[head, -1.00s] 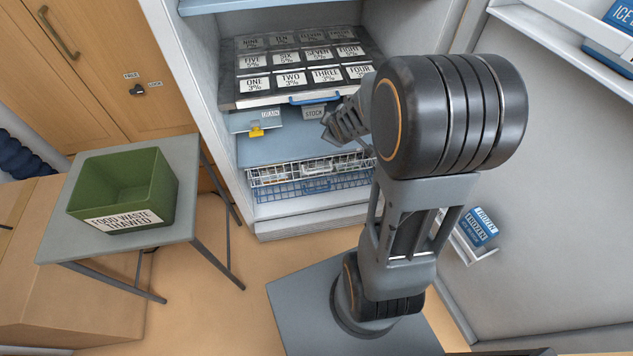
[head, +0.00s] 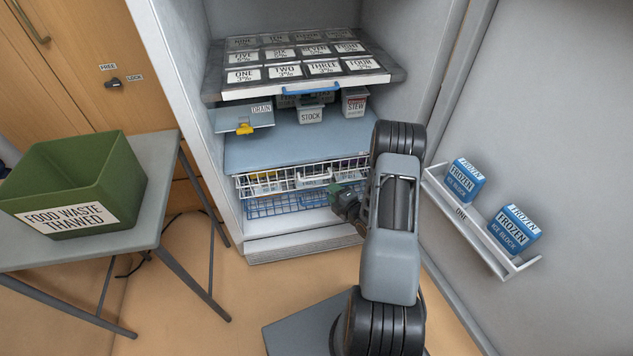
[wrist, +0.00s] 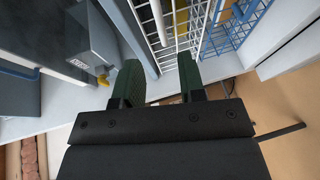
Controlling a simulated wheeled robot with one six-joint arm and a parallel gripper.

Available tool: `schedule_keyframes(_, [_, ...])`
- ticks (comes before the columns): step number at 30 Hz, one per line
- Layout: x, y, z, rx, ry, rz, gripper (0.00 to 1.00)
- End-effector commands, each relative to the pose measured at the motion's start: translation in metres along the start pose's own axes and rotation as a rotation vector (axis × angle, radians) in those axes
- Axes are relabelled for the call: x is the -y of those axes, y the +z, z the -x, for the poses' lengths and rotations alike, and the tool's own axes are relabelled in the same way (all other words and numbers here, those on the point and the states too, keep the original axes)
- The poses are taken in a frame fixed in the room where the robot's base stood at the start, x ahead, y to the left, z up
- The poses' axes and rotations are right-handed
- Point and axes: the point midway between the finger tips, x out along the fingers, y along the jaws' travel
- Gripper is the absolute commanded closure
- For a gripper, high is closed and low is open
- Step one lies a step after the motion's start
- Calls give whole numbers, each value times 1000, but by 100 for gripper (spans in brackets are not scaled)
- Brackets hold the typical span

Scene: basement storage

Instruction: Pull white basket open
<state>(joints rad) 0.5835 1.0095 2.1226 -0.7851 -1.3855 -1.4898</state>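The white wire basket (head: 262,188) sits in the lower part of the open freezer cabinet, above the blue wire basket (head: 272,208). Several items show inside it, and a small label is on its front. My gripper (head: 338,190) is at the right part of the basket fronts in the head view, partly hidden by my arm. In the wrist view my gripper (wrist: 160,82) is open with its two green fingers apart and nothing held between them. White basket wires (wrist: 168,22) show just beyond the fingertips; contact cannot be told.
Above are a grey shelf (head: 300,140), a drain tray (head: 235,120) with a yellow tap, and hanging STOCK and STEW bins. The open door at right holds a rack (head: 462,217) of ice blocks. A table (head: 160,160) with a green bin (head: 115,175) stands left.

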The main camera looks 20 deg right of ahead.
Motion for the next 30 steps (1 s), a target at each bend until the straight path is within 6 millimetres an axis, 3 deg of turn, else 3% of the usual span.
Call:
schedule_keyframes(6, [2,-1,-45,-3,0,2,63])
schedule_keyframes(15, [2,-1,-90,-1,-2,0,63])
schedule_keyframes(21, [0,0,-104,1,-2,-1,63])
schedule_keyframes(30, [0,0,-108,1,-3,-2,63])
